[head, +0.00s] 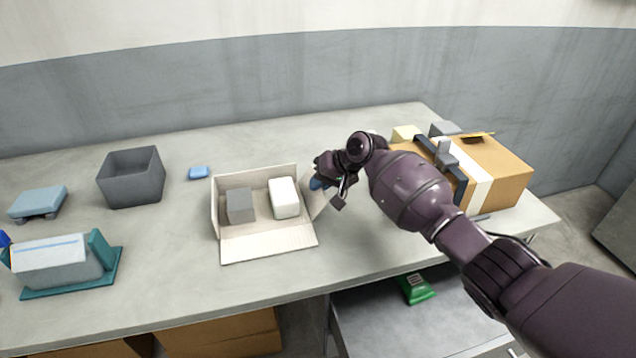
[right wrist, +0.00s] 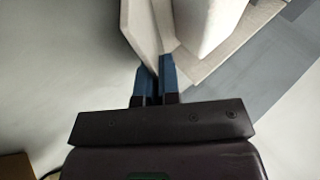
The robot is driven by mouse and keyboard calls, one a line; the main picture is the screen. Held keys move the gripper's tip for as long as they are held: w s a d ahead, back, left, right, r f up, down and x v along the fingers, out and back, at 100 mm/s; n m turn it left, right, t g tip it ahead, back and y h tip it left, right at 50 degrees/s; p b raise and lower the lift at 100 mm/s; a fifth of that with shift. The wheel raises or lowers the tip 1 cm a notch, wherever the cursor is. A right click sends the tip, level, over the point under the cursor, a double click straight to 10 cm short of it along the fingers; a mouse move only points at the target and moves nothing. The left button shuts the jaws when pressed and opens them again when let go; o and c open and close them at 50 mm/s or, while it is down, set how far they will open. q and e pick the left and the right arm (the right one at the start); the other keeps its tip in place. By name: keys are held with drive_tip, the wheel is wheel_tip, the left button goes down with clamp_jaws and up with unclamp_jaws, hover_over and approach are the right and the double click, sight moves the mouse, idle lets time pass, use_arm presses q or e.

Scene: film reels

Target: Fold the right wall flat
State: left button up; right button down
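An open cardboard box (head: 213,208) with a pale inside stands mid-table in the head view. Its back and left walls are upright, and its front wall (head: 268,244) lies folded out flat. Its right wall (head: 317,203) leans outward, partly hidden by my right gripper (head: 318,183). In the right wrist view, the right wall (right wrist: 139,28) reaches down between the two close blue fingertips (right wrist: 156,82), which look shut on its edge. My left gripper is not in view.
A grey block (head: 240,206) and a white block (head: 284,197) sit inside the box. A taped brown carton (head: 505,170) stands at the right. A dark grey bin (head: 132,178) and a small blue block (head: 199,172) are left.

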drive_tip(key=c, duration=1.6)
unclamp_jaws()
drive_tip(key=shift+d+r, duration=0.2)
drive_tip(key=shift+r, duration=0.15)
use_arm(q)
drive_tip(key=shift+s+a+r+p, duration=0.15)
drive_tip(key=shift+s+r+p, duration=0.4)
drive_tip(key=shift+p, duration=0.65)
use_arm(e)
drive_tip(key=v, duration=1)
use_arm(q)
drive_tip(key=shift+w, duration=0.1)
use_arm(e)
drive_tip(key=shift+s+d+f, duration=0.1)
drive_tip(key=shift+s+f, duration=0.05)
drive_tip(key=shift+f, duration=0.05)
